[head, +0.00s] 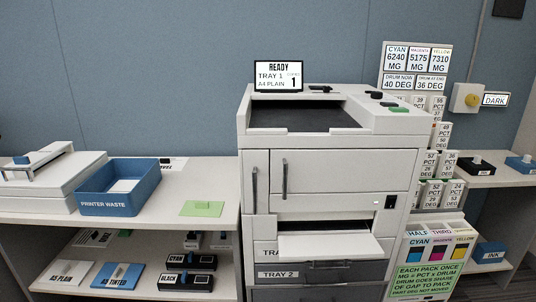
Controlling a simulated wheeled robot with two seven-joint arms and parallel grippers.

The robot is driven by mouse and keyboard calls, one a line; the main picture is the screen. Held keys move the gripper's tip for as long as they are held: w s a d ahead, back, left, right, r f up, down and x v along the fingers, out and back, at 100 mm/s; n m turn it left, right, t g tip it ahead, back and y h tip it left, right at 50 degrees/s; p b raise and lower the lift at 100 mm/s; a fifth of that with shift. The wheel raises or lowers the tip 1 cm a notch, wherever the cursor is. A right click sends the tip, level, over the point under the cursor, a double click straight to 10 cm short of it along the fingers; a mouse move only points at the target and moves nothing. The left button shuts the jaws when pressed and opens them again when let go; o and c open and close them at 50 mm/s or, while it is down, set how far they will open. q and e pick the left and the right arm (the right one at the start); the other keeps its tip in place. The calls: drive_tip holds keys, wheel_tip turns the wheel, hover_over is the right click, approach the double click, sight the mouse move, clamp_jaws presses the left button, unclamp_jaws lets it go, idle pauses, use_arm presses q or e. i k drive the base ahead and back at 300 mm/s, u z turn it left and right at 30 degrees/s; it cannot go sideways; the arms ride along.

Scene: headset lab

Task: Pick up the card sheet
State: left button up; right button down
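No sheet in view is legibly marked as card. A small pale green sheet (202,209) lies flat on the left counter near its right end, with a darker green spot at its top edge; it may be the card sheet. On the shelf below are a white pack (68,274) that seems to read A4 plain and a blue pack (118,276) that seems to read A4 tinted. A white sheet or label (93,238) lies further back there, its print unreadable. Neither of my grippers is in view.
A blue printer waste bin (119,189) stands on the left counter (150,226), left of the green sheet. The tall white printer (340,165) stands to its right, with a white tray (330,247) sticking out. The counter's front is clear around the sheet.

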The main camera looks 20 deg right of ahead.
sight(191, 208)
drive_tip(key=u, duration=2.15)
drive_tip(key=i, duration=1.2)
drive_tip(key=z, duration=5.05)
drive_tip(key=k, duration=0.4)
drive_tip(key=u, duration=1.3)
